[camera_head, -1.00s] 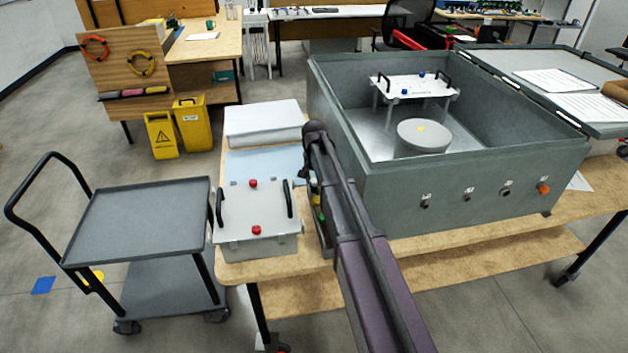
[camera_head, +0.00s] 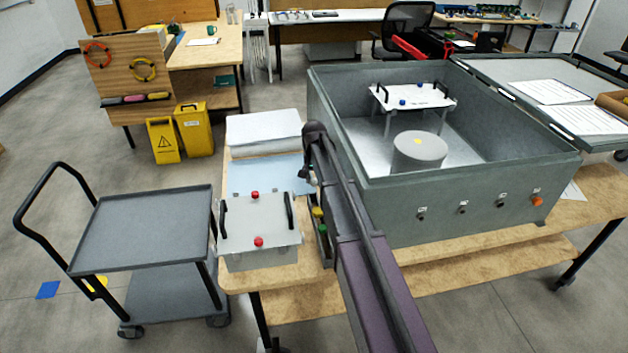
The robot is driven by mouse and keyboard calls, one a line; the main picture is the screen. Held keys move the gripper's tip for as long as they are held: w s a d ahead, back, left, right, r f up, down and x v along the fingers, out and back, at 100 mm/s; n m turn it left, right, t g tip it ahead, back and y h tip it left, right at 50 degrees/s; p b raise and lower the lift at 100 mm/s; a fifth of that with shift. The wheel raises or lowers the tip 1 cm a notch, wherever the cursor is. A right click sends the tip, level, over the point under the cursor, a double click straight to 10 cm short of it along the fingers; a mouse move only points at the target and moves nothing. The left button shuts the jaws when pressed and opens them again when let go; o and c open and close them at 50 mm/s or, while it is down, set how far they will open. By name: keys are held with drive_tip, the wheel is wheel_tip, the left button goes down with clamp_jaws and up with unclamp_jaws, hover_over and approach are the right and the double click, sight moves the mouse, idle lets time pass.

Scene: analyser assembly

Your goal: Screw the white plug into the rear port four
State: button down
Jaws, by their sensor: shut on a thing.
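My gripper (camera_head: 305,178) shows only in part, to the left of my arm, above the far end of a narrow dark tray (camera_head: 325,248). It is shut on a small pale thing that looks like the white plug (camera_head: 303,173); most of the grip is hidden. The tray holds a yellow plug (camera_head: 317,212) and a green plug (camera_head: 322,229). The large grey analyser housing (camera_head: 400,205) has a row of labelled ports on its near wall: three dark ports (camera_head: 462,210) and an orange plug (camera_head: 537,201) at the right end. The labels are too small to read.
A grey box with red knobs and black handles (camera_head: 258,225) stands left of the tray. A grey cart (camera_head: 140,230) stands left of the table. The housing is open, with a white handled plate (camera_head: 412,97) and a round drum (camera_head: 420,150) inside. Floor at lower right is clear.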

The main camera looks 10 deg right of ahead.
sight(314, 181)
idle(0.3)
wheel_tip(314, 181, up, 16)
drive_tip(key=p, duration=1.6)
drive_tip(key=shift+s, duration=0.15)
